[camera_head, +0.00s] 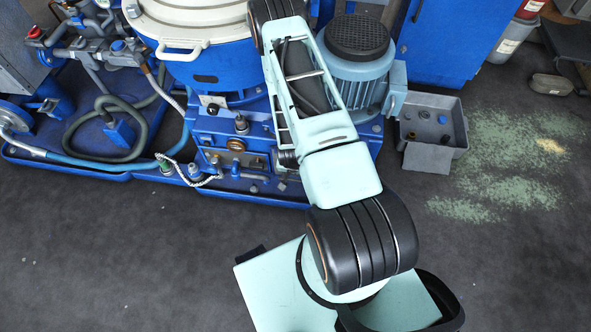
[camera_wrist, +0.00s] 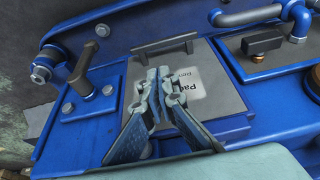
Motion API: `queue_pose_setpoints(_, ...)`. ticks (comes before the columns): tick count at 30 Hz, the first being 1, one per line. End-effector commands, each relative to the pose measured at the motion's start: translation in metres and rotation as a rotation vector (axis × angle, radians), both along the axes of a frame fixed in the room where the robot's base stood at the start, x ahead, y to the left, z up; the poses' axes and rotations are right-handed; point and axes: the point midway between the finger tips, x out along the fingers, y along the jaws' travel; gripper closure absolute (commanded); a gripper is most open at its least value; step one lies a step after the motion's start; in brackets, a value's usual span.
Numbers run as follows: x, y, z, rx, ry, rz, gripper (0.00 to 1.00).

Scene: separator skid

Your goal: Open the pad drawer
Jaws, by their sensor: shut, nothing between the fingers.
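In the wrist view, the pad drawer shows as a grey flat panel (camera_wrist: 215,62) set in blue metalwork, with a pale label (camera_wrist: 185,82) that reads "Pad" and a second line partly hidden. A dark bar handle (camera_wrist: 165,47) stands along the panel's far edge. My gripper (camera_wrist: 158,80) is shut and empty, its fingertips over the panel and short of the handle in the picture. I cannot tell whether the fingertips touch the panel. The fingers hide part of the panel and label. In the head view I cannot make out the drawer or my gripper.
In the wrist view, a lever on a blue plate (camera_wrist: 84,85) stands left of the panel, and a black-knobbed fitting (camera_wrist: 262,44) and a pipe (camera_wrist: 245,15) stand right. In the head view, a grey open box (camera_head: 433,130) sits beside the skid; the floor (camera_head: 110,250) in front is clear.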

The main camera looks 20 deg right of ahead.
Motion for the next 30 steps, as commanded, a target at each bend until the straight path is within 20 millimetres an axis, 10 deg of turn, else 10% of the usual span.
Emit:
queue_pose_setpoints(18, 0.022, -0.021, -0.084, -0.006, -0.002, 0.002, 1.0)
queue_pose_setpoints(30, 0.026, -0.024, -0.095, -0.006, -0.002, 0.001, 1.0)
